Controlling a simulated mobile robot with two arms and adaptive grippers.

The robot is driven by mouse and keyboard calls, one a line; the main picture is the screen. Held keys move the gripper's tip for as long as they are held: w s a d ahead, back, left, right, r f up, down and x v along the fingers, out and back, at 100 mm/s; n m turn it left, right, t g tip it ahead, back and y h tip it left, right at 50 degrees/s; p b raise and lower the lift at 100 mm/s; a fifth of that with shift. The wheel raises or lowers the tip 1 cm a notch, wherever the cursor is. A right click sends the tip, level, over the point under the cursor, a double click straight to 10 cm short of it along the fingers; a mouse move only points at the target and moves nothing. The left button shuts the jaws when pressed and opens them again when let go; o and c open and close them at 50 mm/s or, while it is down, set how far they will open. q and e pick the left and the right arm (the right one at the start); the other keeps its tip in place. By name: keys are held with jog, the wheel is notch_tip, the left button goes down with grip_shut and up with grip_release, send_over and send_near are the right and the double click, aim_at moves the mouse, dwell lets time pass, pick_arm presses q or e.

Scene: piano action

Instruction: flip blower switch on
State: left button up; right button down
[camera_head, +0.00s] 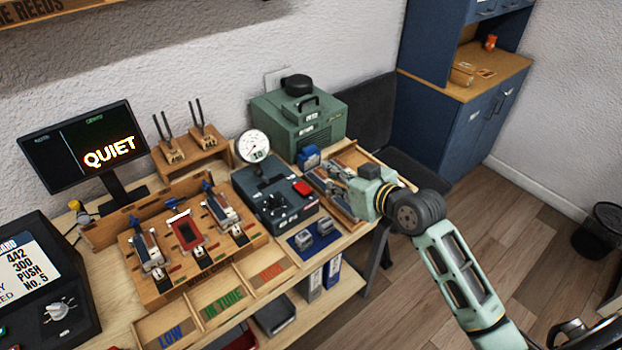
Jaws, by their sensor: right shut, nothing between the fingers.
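A green box-shaped machine with a black handle (297,120), which looks like the blower, stands at the back of the bench against the wall. I cannot make out a switch on it. In front of it is a dark control box (275,196) with a round dial gauge (253,146) and a red part on its right side. My right gripper (338,190) comes in from the right, low over the wooden tray (352,152) at the bench's right end. It is shut and empty, to the right of the control box. My left gripper is out of view.
A monitor reading QUIET (82,150) stands at the back left. A wooden rack (165,285) with several reed parts fills the middle. Labelled trays (222,299) and a blue mat (301,248) line the front edge.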

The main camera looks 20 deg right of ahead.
jog(key=shift+w, duration=0.1)
jog(key=p, duration=0.3)
send_over(302, 188)
jog(key=s+d, duration=0.2)
jog(key=f, duration=0.3)
jog(key=shift+w+a+f, duration=0.2)
jog(key=shift+w+a, duration=0.05)
jog(key=f, duration=0.2)
jog(key=shift+s+d+f, duration=0.1)
jog(key=shift+s+f, duration=0.1)
jog(key=shift+f, duration=0.2)
jog(key=shift+s+f, duration=0.1)
jog(key=shift+f, duration=0.6)
